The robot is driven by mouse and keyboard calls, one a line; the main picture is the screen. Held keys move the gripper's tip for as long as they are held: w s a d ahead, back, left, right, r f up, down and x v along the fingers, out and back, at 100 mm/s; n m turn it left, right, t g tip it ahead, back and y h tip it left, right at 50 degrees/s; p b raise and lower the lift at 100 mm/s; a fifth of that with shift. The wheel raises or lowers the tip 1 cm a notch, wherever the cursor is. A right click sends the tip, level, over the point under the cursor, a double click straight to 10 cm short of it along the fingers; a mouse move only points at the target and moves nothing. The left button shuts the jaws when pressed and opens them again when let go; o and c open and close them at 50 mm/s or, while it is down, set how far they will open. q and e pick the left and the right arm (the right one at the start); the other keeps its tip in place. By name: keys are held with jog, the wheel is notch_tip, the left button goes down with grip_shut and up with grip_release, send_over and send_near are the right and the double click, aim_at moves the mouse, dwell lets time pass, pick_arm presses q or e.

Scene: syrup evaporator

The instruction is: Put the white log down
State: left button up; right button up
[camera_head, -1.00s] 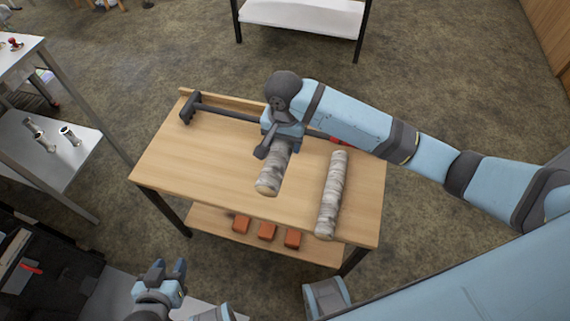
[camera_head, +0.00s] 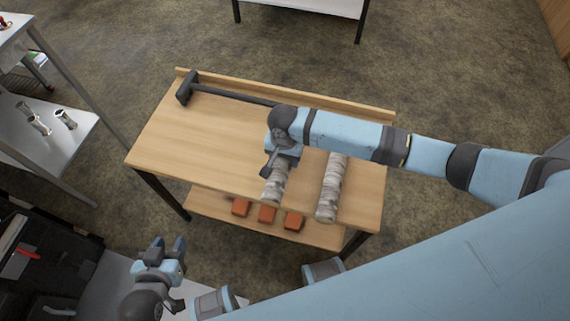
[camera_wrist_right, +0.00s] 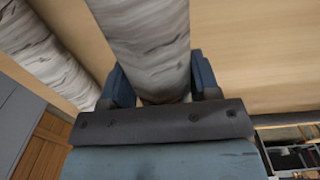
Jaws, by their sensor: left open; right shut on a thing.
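A white log (camera_head: 273,188) with grey bark marks is in my right gripper (camera_head: 281,167). In the right wrist view, the log (camera_wrist_right: 150,45) runs between the two fingers (camera_wrist_right: 160,85) of this gripper, which is shut on it. Its near end is close to the front edge of the wooden table (camera_head: 160,138); I cannot tell whether it touches the top. A second white log (camera_head: 331,190) lies on the table to the right, apart from the held one, its far end hidden by my arm. My left gripper (camera_head: 168,250) is open and empty, away from the table.
A long-handled black tool (camera_head: 188,88) lies along the table's back ledge. Several orange blocks (camera_head: 266,213) sit on the lower shelf. The left part of the tabletop is clear. A metal shelf unit (camera_head: 60,150) stands at the left.

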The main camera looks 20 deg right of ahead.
notch_tip(320, 180, down, 4)
jog(key=shift+f+b, duration=0.1)
jog(key=shift+b, duration=0.35)
jog(key=o, duration=1.3)
